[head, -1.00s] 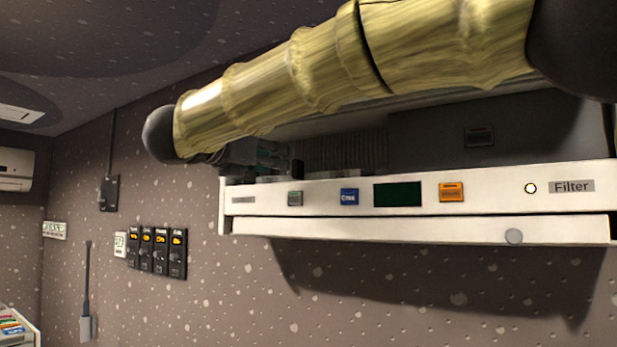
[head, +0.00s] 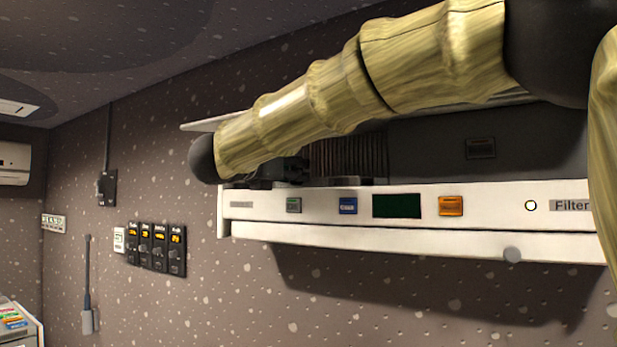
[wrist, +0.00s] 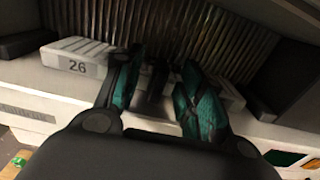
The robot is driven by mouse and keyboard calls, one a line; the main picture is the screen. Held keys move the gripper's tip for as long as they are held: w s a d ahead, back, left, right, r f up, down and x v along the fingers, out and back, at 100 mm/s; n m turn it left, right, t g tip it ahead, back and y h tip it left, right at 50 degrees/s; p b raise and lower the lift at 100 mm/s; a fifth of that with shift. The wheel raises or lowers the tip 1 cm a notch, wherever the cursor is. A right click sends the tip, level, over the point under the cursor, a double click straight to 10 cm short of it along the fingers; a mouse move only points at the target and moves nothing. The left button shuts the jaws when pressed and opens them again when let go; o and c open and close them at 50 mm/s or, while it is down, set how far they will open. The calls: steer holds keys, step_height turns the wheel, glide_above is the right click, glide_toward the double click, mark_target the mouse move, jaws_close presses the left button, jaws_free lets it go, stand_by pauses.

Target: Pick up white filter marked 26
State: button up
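The white filter marked 26 (wrist: 115,60) lies in the wrist view on the ledge in front of a ribbed dark panel, its "26" label at the left end. It reaches rightward behind my fingers, so its middle is partly hidden. My gripper (wrist: 160,72) has teal finger pads standing apart over the filter's middle, with a dark part showing between them. I cannot tell whether the fingers touch the filter. In the head view, my arm and the unit's front hide most of my gripper, and I cannot make out the filter.
The white wall unit (head: 300,230) has a raised front panel with a blue button (head: 348,205), a dark green screen (head: 397,205), an orange button (head: 451,206) and a "Filter" label (head: 571,206). Dark switches (head: 156,247) are on the wall to the left.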

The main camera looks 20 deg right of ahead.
steer(key=shift+w+d, duration=0.2)
steer(key=shift+d, duration=0.05)
jaws_close()
steer(key=shift+f+b, duration=0.15)
steer(key=shift+b, duration=0.6)
